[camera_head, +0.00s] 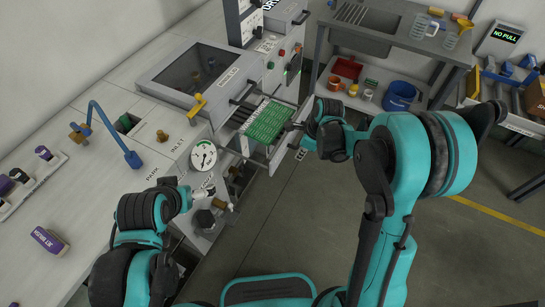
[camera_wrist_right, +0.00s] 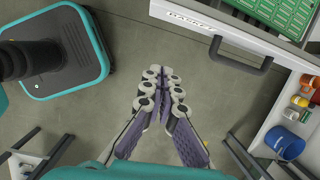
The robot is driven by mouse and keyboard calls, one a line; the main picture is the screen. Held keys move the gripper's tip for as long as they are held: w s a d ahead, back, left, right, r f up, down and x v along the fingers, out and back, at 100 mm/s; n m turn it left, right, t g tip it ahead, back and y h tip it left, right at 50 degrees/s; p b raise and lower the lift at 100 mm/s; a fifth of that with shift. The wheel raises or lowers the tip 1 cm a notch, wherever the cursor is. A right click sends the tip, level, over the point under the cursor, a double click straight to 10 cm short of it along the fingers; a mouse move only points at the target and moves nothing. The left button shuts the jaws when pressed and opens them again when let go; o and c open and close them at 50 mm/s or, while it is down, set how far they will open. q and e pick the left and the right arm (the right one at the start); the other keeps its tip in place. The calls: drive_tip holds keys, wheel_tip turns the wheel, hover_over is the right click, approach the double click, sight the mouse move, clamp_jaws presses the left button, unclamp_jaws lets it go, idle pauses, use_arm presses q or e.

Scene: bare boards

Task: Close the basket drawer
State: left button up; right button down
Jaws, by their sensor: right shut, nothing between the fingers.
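The basket drawer (camera_head: 283,151) stands pulled out from the grey cabinet, with green circuit boards (camera_head: 266,122) lying in it. In the right wrist view its white front (camera_wrist_right: 225,32) carries the label BASKET and a dark bar handle (camera_wrist_right: 240,60). My right gripper (camera_head: 297,138) is at the drawer's front in the head view, its fingertips partly hidden. In the right wrist view the gripper (camera_wrist_right: 163,78) is shut and empty, just left of the handle and apart from it. My left gripper (camera_head: 212,193) is over the bench's front edge near the gauge; its opening is unclear.
A white dial gauge (camera_head: 203,155) and a blue bent pipe (camera_head: 108,128) are on the left bench. A shelf at the back holds a red bin (camera_head: 347,68) and a blue bucket (camera_head: 399,96). Open floor lies in front of the drawer.

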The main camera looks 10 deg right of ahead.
use_arm(q)
drive_tip(key=shift+s+a+f+b, duration=0.15)
drive_tip(key=shift+f+b, duration=2)
drive_tip(key=shift+b, duration=0.1)
use_arm(e)
drive_tip(key=w+a+f, duration=0.4)
drive_tip(key=a+f, duration=0.2)
drive_tip(key=f, duration=0.4)
drive_tip(key=shift+f+m, duration=0.35)
drive_tip(key=shift+m, duration=0.05)
drive_tip(key=shift+w, duration=0.1)
